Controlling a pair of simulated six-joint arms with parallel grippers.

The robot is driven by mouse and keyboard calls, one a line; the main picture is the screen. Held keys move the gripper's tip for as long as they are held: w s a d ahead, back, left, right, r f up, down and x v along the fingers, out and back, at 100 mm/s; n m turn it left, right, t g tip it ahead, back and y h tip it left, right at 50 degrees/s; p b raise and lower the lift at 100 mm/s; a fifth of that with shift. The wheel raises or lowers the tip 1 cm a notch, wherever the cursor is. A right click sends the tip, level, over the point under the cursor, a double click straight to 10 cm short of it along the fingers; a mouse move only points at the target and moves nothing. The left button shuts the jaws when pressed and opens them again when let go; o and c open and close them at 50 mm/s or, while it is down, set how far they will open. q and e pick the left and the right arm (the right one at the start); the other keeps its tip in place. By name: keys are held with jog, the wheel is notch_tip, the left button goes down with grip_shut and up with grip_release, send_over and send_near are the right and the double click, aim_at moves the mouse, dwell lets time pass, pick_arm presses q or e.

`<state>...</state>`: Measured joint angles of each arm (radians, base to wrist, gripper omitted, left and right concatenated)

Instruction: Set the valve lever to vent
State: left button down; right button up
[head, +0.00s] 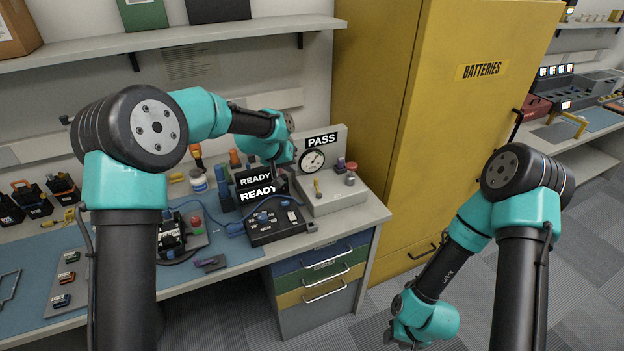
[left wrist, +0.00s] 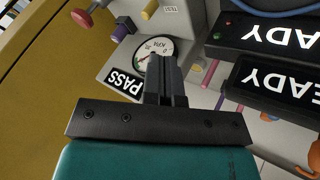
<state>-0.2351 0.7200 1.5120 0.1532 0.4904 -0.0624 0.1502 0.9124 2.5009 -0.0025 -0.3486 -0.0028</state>
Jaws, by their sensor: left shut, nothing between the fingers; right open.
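The tester is a light grey block (head: 335,203) with an upright panel on the bench's right end. A small yellow lever (head: 317,187) stands on its top; in the left wrist view the yellow lever (left wrist: 149,10) is beside a label reading TEST. No vent label is readable. A round gauge (head: 312,160) and a PASS sign (head: 321,140) are on the panel. My left gripper (left wrist: 165,62) is shut and empty, over the panel and gauge, apart from the lever. In the head view its fingers are mostly hidden. My right gripper (head: 404,343) is low, right of the bench, partly cut off.
A red knob (head: 351,178) and a purple connector (head: 341,164) are right of the lever. Black READY displays (head: 259,193) and a black box (head: 276,225) with a blue cable stand to the left. The yellow BATTERIES cabinet (head: 430,120) rises behind on the right.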

aim_at(318, 188)
pick_arm(q)
jog(key=shift+f, duration=0.1)
jog(key=x, duration=1)
jog(key=shift+a, duration=0.1)
dwell(0.5)
